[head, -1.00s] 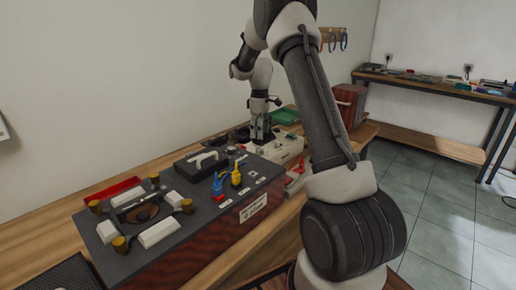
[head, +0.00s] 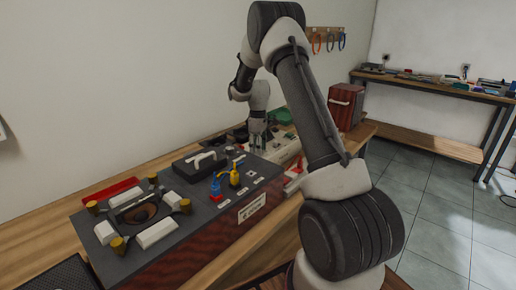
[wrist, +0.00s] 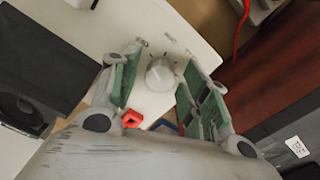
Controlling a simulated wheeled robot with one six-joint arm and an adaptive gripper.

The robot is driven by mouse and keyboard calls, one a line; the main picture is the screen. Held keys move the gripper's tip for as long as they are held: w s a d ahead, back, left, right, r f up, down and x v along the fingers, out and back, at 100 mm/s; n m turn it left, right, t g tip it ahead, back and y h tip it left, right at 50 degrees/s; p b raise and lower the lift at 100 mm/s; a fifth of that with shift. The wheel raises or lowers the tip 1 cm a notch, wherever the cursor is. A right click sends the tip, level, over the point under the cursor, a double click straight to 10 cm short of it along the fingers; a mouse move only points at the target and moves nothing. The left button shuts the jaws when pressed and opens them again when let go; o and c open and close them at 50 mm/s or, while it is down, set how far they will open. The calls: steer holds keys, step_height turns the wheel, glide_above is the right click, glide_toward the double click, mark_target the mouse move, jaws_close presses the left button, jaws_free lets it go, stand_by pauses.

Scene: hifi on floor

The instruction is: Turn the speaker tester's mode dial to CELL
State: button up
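The tester is a cream box (head: 287,148) on the bench in the head view, partly hidden by my arm. Its cream panel (wrist: 205,48) fills the upper middle of the wrist view. The pale round mode dial (wrist: 160,75) stands on that panel, with small printed marks around it that are too blurred to read. Its pointer direction is not clear. My gripper (wrist: 156,84) is open, with one green-padded finger on each side of the dial. Gaps show between pads and dial in the wrist view. In the head view my gripper (head: 258,138) is over the tester's left part.
A dark speaker box (head: 190,205) with blue and yellow plugs stands nearer on the bench. In the wrist view, red (wrist: 132,118) and blue parts lie just below the dial, a dark box (wrist: 40,75) is at left, and a red wire (wrist: 241,30) is at upper right.

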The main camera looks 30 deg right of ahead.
steer(key=c, duration=0.8)
steer(key=shift+o, duration=0.2)
steer(key=shift+m, duration=0.3)
steer(key=m, duration=0.3)
steer(key=shift+m, duration=0.3)
steer(key=m, duration=0.4)
steer(key=shift+m, duration=0.3)
steer(key=m, duration=0.8)
steer(key=shift+m, duration=0.6)
